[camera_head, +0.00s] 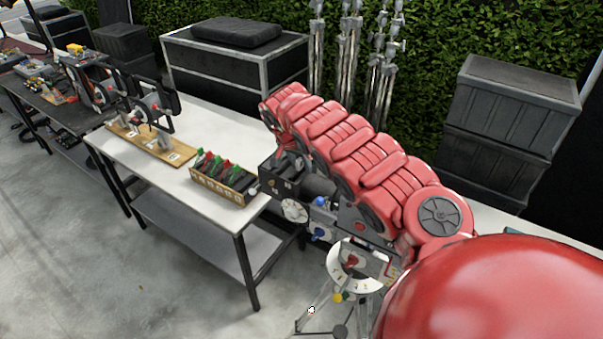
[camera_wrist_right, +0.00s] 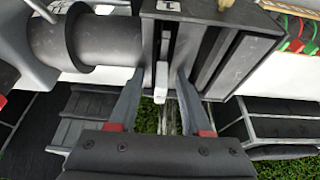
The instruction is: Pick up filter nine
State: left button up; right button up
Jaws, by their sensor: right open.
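A dark grey slotted box (camera_head: 280,180) stands at the right end of the white table, and its slots (camera_wrist_right: 216,52) fill the upper middle of the right wrist view. A thin, pale-edged filter plate (camera_wrist_right: 161,80) sticks out of one slot; I cannot read a number on it. My right gripper (camera_wrist_right: 160,84) is open, with one finger on each side of this plate. I cannot tell if the fingers touch it. In the head view my red right arm reaches over to the box and the gripper itself is mostly hidden. My left gripper is not in view.
A dark cylinder (camera_wrist_right: 103,42) adjoins the slotted box. A wooden tray (camera_head: 222,186) of red- and green-topped items stands beside it on the white table (camera_head: 200,130). A tripod with a round dial (camera_head: 352,262) stands near my arm. Black cases (camera_head: 510,110) and metal stands (camera_head: 348,60) are behind.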

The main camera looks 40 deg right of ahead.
jog(key=shift+s+a+r, duration=0.15)
jog(key=shift+a, duration=0.2)
jog(key=shift+a+r, duration=0.1)
jog(key=shift+a, duration=0.05)
jog(key=shift+c, duration=2.5)
jog(key=shift+d+f, duration=0.2)
jog(key=shift+d, duration=0.1)
grip_shut()
jog(key=shift+r, duration=0.1)
